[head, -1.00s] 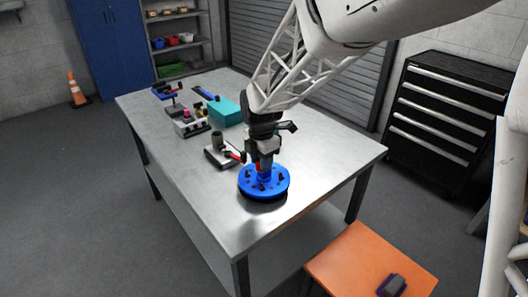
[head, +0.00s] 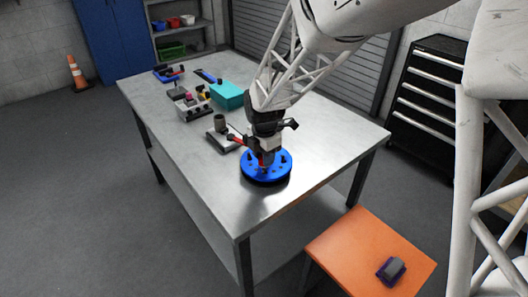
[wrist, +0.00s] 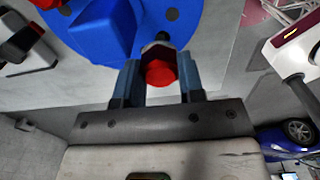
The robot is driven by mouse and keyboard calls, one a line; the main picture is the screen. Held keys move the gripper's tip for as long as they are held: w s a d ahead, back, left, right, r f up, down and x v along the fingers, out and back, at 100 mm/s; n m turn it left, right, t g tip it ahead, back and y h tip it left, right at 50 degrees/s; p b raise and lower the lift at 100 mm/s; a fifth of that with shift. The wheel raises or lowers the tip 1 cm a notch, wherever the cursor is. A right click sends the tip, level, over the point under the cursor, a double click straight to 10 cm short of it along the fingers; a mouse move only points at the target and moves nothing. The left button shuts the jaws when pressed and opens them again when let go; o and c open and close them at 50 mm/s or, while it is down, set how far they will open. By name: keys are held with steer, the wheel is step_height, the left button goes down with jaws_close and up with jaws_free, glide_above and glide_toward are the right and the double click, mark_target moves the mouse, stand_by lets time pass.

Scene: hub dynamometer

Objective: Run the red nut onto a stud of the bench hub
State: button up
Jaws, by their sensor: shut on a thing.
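The bench hub (head: 283,170) is a blue disc with dark studs and holes, standing on the metal table. In the wrist view the blue hub (wrist: 190,20) fills the top, with its raised blue centre beside the jaws. My gripper (wrist: 160,82) has one blue-grey finger on each side of the red nut (wrist: 159,72) and is shut on it. A grey hex part and a dark stud end show just beyond the nut. I cannot tell whether the nut is threaded on that stud. In the head view my gripper (head: 265,154) is low over the hub and mostly hides the nut.
Beside the hub is a grey stand (head: 222,140) with a dark cylinder and a red-handled part. A teal box (head: 228,96) and small fixtures are farther back. An orange stool (head: 350,250) carries a dark block (head: 391,270). The table's near right is clear.

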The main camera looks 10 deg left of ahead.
steer(key=shift+f, duration=1.2)
stand_by(1.4)
steer(key=m, duration=0.2)
steer(key=shift+m, duration=0.9)
jaws_close()
steer(key=o, duration=0.9)
jaws_free()
steer(key=shift+c, duration=0.2)
steer(key=shift+w, duration=0.1)
